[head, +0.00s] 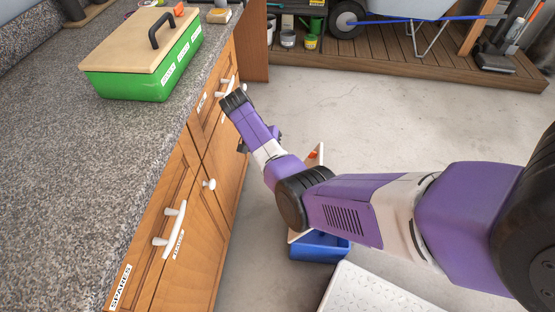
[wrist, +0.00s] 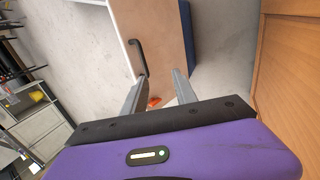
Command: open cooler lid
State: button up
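A blue cooler (head: 320,248) stands on the floor beside the cabinets, partly hidden behind my arm in the head view. Its tan lid (wrist: 160,25) with a black bar handle (wrist: 138,57) fills the upper middle of the wrist view, with a strip of the blue body (wrist: 187,30) at its right. In the head view the lid's pale edge (head: 319,156) shows above my arm and it looks tilted up, but its angle is hard to tell. My gripper (wrist: 160,75) has its fingers spread over the lid, beside the handle. An orange piece (wrist: 155,102) shows between the fingers. The fingers are hidden in the head view.
A green box (head: 135,87) with a wooden lid stands on the granite counter (head: 60,180). Wooden cabinets (head: 190,245) with white handles are close on my arm's left. A wheelbarrow (head: 400,8) stands on a wooden platform at the back. The concrete floor (head: 420,120) between is clear.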

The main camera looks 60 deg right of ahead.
jog(key=shift+c, duration=1.1)
jog(key=shift+s+d, duration=0.25)
jog(key=shift+d, duration=0.05)
jog(key=c, duration=0.3)
jog(key=shift+m+g+y, duration=0.3)
jog(key=shift+m, duration=0.3)
jog(key=s+d, duration=0.1)
jog(key=s+d+f, duration=0.1)
jog(key=s, duration=0.1)
jog(key=s+d, duration=0.1)
jog(key=s, duration=0.1)
jog(key=shift+s+f+p, duration=0.15)
jog(key=shift+s+p, duration=0.05)
jog(key=shift+p, duration=0.1)
grip_shut()
jog(key=s+d+f+m+t+y+p, duration=0.1)
jog(key=s+d+f+m+t+y, duration=0.1)
jog(key=s+m+t, duration=0.45)
jog(key=s+d+f+m+t+y+p, duration=0.1)
jog(key=s+m+t+y, duration=0.15)
jog(key=s+m, duration=0.6)
jog(key=w+f, duration=0.2)
jog(key=w+a+f+m+t+b, duration=0.1)
jog(key=w+f, duration=0.1)
jog(key=w+f+t+h+b, duration=0.1)
jog(key=w+f, duration=0.1)
jog(key=w, duration=0.1)
jog(key=shift+a+f+m, duration=0.15)
jog(key=shift+f+m, duration=0.2)
jog(key=shift+m, duration=0.05)
